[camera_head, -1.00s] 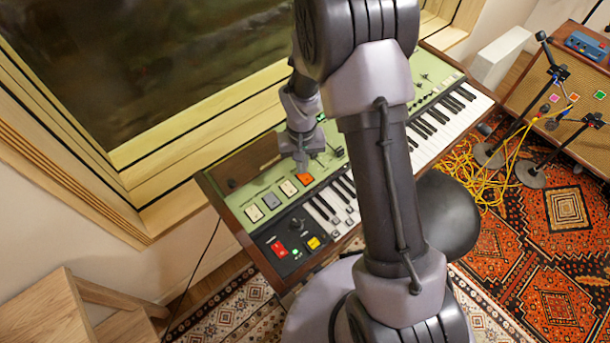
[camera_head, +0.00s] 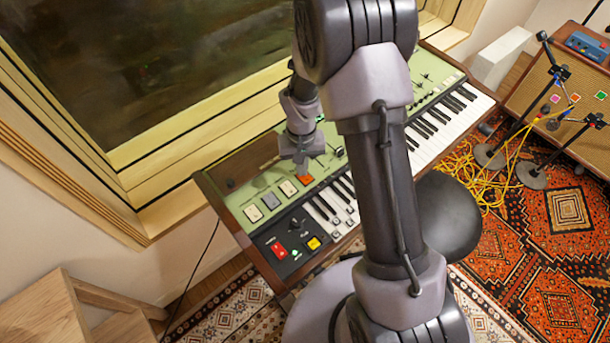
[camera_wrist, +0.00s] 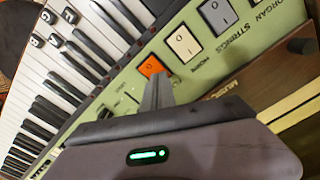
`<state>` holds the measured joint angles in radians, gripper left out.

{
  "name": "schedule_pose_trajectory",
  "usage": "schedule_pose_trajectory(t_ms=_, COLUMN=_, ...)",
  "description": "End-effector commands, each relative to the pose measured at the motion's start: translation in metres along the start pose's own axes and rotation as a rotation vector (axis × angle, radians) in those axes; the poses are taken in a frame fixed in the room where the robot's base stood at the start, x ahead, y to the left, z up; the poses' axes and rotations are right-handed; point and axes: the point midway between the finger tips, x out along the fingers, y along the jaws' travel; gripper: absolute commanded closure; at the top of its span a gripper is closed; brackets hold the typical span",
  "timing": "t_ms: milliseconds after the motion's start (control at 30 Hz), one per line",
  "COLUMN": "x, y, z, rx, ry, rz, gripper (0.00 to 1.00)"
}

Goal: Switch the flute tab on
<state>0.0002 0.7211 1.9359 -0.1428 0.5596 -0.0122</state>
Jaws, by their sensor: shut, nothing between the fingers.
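A row of rocker tabs runs along the green panel of the keyboard (camera_head: 236,207). The orange tab (camera_head: 304,179) is at the right end of this row, and it also shows in the wrist view (camera_wrist: 151,66). Beside it are a cream tab (camera_wrist: 183,43) and a grey tab (camera_wrist: 216,14). Labels by the tabs include ORGAN and STRINGS; no flute label is readable, and the orange tab's label is hidden or unclear. My gripper (camera_wrist: 157,92) is shut and empty, its tips close to the orange tab. I cannot tell whether they touch, or which way the tab is tipped.
White and black keys (camera_head: 440,125) lie along the keyboard's front side. A black corner panel has a red switch (camera_head: 278,249) and a yellow button (camera_head: 313,243). The window frame (camera_head: 180,140) stands behind the keyboard. A dark round stool (camera_head: 447,215) is in front, with yellow cables (camera_head: 478,180) beyond.

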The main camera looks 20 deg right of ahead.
Motion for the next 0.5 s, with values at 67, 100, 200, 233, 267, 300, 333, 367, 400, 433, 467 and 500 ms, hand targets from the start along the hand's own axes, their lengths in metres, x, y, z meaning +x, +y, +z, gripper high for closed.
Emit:
schedule_pose_trajectory(t_ms=67, x=-0.003, y=0.000, z=0.001, rx=0.000, ry=-0.002, rz=0.000, gripper=1.00)
schedule_pose_trajectory(t_ms=100, x=-0.006, y=0.000, z=0.001, rx=0.000, ry=-0.002, rz=0.000, gripper=1.00)
schedule_pose_trajectory(t_ms=200, x=-0.017, y=0.000, z=0.001, rx=0.000, ry=-0.001, rz=0.000, gripper=1.00)
schedule_pose_trajectory(t_ms=233, x=-0.021, y=0.000, z=0.001, rx=0.001, ry=-0.001, rz=0.000, gripper=1.00)
schedule_pose_trajectory(t_ms=267, x=-0.025, y=0.000, z=0.001, rx=0.001, ry=-0.001, rz=0.000, gripper=1.00)
schedule_pose_trajectory(t_ms=300, x=-0.030, y=0.000, z=0.001, rx=0.001, ry=-0.001, rz=0.000, gripper=1.00)
schedule_pose_trajectory(t_ms=333, x=-0.033, y=0.000, z=0.000, rx=0.000, ry=-0.001, rz=0.000, gripper=1.00)
schedule_pose_trajectory(t_ms=367, x=-0.036, y=0.000, z=0.000, rx=0.000, ry=-0.001, rz=0.000, gripper=1.00)
schedule_pose_trajectory(t_ms=400, x=-0.041, y=0.000, z=0.000, rx=0.000, ry=-0.001, rz=0.000, gripper=1.00)
schedule_pose_trajectory(t_ms=433, x=-0.044, y=0.000, z=0.000, rx=0.000, ry=-0.001, rz=0.000, gripper=1.00)
schedule_pose_trajectory(t_ms=467, x=-0.047, y=0.000, z=0.000, rx=0.000, ry=-0.001, rz=0.000, gripper=1.00)
schedule_pose_trajectory(t_ms=500, x=-0.052, y=0.000, z=0.000, rx=0.000, ry=-0.001, rz=0.000, gripper=1.00)
